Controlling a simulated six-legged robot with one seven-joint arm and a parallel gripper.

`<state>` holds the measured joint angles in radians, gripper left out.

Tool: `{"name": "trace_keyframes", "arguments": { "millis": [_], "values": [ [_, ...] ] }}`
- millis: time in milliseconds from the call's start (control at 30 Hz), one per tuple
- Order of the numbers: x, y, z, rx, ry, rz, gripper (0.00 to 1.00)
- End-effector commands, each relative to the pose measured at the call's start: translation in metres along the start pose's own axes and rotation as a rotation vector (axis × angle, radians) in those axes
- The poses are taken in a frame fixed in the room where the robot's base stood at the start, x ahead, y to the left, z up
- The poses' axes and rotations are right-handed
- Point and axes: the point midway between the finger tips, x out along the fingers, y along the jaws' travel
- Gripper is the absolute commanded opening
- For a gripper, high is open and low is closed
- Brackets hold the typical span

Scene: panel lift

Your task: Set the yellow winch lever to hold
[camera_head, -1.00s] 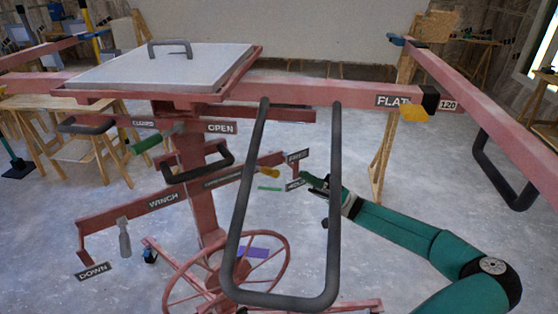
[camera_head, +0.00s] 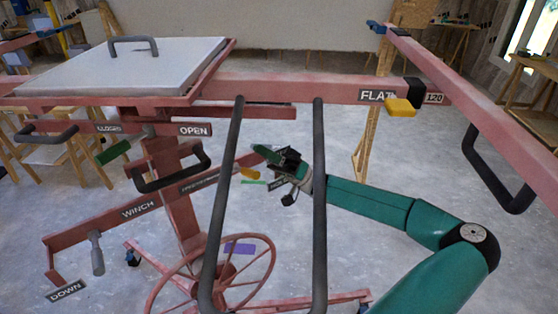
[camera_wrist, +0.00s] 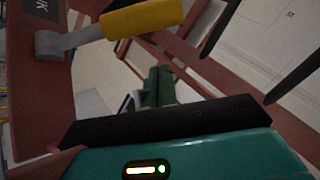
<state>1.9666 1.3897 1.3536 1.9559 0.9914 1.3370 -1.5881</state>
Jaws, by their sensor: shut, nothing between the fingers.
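The yellow winch lever (camera_head: 250,174) is on the red winch bar, just below and left of my gripper in the head view. In the wrist view its yellow handle (camera_wrist: 143,18) and grey base lie across the top, beyond my fingers. My gripper (camera_head: 262,152) is shut and empty, its fingertips pointing left above the lever; it also shows in the wrist view (camera_wrist: 160,85). A gap shows between fingers and handle in the wrist view; contact cannot be told in the head view. The HOLD sign (camera_head: 276,184) is partly covered by my gripper, and the FREE sign is hidden.
A dark looped handle (camera_head: 319,200) hangs in front of my forearm. The red WINCH bar (camera_head: 110,221) has a grey crank (camera_head: 97,254) at its left end. A red handwheel (camera_head: 225,275) stands below. A green lever (camera_head: 113,152) is at the left.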

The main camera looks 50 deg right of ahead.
Motion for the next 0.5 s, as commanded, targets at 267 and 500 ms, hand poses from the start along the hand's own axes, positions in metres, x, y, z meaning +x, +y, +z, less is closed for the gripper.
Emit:
{"name": "trace_keyframes", "arguments": {
  "millis": [267,500],
  "values": [
    [-0.005,0.002,0.031,0.002,0.0,-0.001,0.0],
    [-0.007,0.003,0.036,0.001,0.0,-0.001,0.0]
  ]
}}
